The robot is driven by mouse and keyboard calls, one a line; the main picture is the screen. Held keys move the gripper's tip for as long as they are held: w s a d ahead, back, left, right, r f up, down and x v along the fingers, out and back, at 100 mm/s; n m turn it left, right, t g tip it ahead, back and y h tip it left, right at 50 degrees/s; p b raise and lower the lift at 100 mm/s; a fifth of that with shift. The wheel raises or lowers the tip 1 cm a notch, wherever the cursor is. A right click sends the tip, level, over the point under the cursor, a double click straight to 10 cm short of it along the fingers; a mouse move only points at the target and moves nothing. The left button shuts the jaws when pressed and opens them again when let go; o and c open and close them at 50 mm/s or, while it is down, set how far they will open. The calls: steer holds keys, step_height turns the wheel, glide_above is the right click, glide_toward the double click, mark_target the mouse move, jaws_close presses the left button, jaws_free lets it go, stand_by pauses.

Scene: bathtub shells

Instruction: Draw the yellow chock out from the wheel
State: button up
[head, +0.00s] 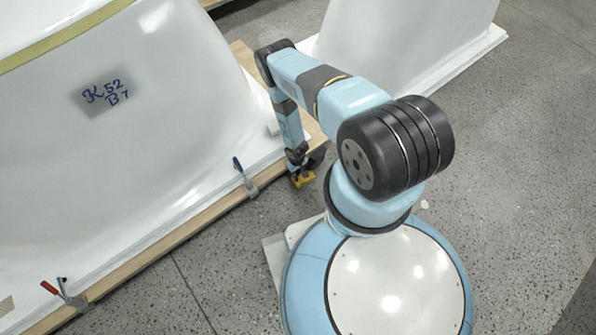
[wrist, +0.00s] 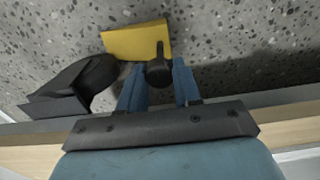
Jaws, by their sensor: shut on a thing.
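The yellow chock (wrist: 134,41) lies on the speckled floor in the wrist view, with a dark post and knob (wrist: 158,68) on it. My gripper (wrist: 157,78) has its blue fingers on either side of the knob and is shut on the chock by it. The black wheel (wrist: 88,80) is left of the knob, its upper edge close to the chock's lower left corner; I cannot tell whether they touch. In the head view the chock (head: 303,180) shows below my gripper (head: 298,168), with the dark wheel (head: 316,158) just right of it, partly hidden.
A large white tub shell (head: 150,130) on a wood-edged base (head: 190,226) stands to the left, with clamps (head: 245,178) along its edge. Another white shell (head: 400,40) stands behind. The grey floor (head: 220,270) in front of the base is open.

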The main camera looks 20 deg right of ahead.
steer(key=s+a, duration=0.2)
steer(key=a, duration=0.4)
steer(key=shift+r, duration=0.2)
stand_by(0.6)
step_height(320, 180, up, 6)
stand_by(1.1)
steer(key=shift+r, duration=0.1)
